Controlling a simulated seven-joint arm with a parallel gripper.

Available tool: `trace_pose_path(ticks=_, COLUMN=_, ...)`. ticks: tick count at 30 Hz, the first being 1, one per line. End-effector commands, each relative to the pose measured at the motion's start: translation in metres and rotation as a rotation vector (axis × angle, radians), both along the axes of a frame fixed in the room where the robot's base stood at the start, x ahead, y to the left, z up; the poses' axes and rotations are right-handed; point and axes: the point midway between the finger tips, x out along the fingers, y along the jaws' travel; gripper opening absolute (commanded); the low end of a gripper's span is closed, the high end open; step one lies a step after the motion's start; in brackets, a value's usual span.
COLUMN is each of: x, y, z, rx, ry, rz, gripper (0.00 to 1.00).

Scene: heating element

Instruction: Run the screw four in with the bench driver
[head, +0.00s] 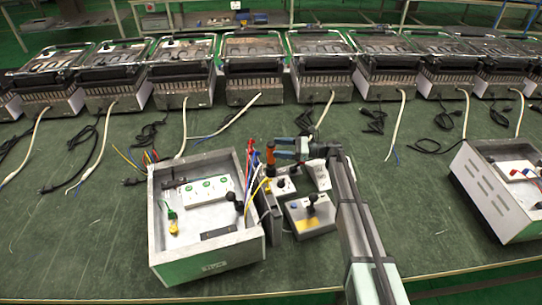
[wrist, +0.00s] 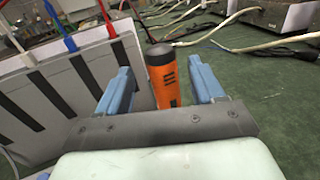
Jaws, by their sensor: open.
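The bench driver (head: 270,157) is orange with a black top and stands upright just right of the open metal housing. It also shows in the wrist view (wrist: 164,82), between the two blue fingers of my gripper (wrist: 161,75). The fingers are open, with a visible gap on each side of the driver. In the head view my gripper (head: 281,150) is at the driver's upper part. The housing (head: 157,222) holds a white block (head: 207,188) with several green-marked spots. I cannot tell which is screw four; the screws are too small to make out.
A slotted grey rack (wrist: 70,95) with coloured leads stands close left of the driver. Another open housing (head: 490,197) is at far right. Several heater units (head: 254,75) and loose cables line the back.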

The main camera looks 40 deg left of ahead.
Motion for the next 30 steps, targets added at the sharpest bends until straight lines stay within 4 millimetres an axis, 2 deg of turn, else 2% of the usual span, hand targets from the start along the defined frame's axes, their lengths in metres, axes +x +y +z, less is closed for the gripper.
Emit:
trace_pose_path(ticks=7, x=-0.018, y=0.028, z=0.000, rx=0.001, ry=0.001, rz=0.001, gripper=0.67)
trace_pose_path(ticks=16, x=-0.022, y=0.033, z=0.000, rx=0.000, ry=0.000, rz=0.001, gripper=0.67)
trace_pose_path(ticks=30, x=-0.022, y=0.032, z=0.000, rx=0.000, ry=0.000, rz=0.001, gripper=0.22)
